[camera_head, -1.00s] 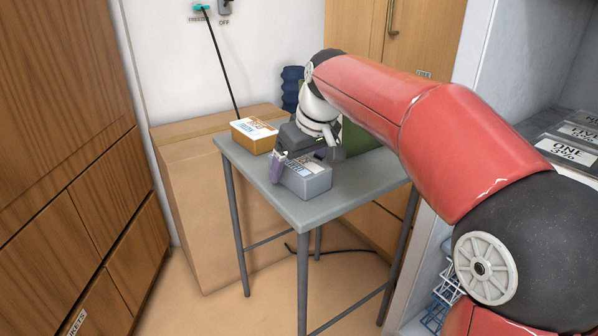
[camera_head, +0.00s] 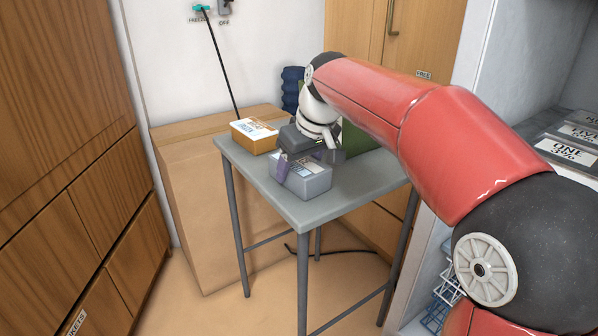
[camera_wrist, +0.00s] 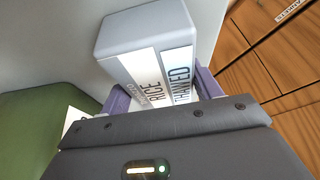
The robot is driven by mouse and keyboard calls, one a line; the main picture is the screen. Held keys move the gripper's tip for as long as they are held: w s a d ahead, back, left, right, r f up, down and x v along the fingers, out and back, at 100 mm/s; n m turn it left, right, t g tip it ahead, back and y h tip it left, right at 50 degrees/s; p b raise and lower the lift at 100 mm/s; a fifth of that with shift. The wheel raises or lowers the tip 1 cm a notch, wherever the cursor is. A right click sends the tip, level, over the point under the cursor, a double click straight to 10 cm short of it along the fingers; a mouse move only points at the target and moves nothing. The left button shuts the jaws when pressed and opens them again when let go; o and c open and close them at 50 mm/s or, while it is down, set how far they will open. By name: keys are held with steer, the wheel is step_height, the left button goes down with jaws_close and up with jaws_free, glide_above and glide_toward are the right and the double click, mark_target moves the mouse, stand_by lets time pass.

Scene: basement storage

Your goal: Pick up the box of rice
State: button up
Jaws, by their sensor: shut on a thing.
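The box of rice (camera_head: 306,182) is a grey box with a printed label on top, standing near the front edge of the small grey table (camera_head: 349,188). In the wrist view the box (camera_wrist: 140,30) shows white label strips reading "RICE" and "THAWED". My gripper (camera_head: 298,165) reaches down over the box from behind. Its purple fingers lie on either side of the box, and the gripper (camera_wrist: 160,95) is shut on it. The far part of the box is hidden by the gripper body. The box appears to rest on the table; I cannot tell whether it is lifted.
An orange-brown box with a white label (camera_head: 254,135) stands at the table's left corner. A green object (camera_head: 357,140) and a dark blue ribbed object (camera_head: 292,88) are behind my gripper. A large cardboard-coloured block (camera_head: 190,190) stands left of the table.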

steer(key=shift+r, duration=0.1)
step_height(320, 180, up, 20)
steer(key=p, duration=0.7)
steer(key=shift+r, duration=0.15)
stand_by(0.4)
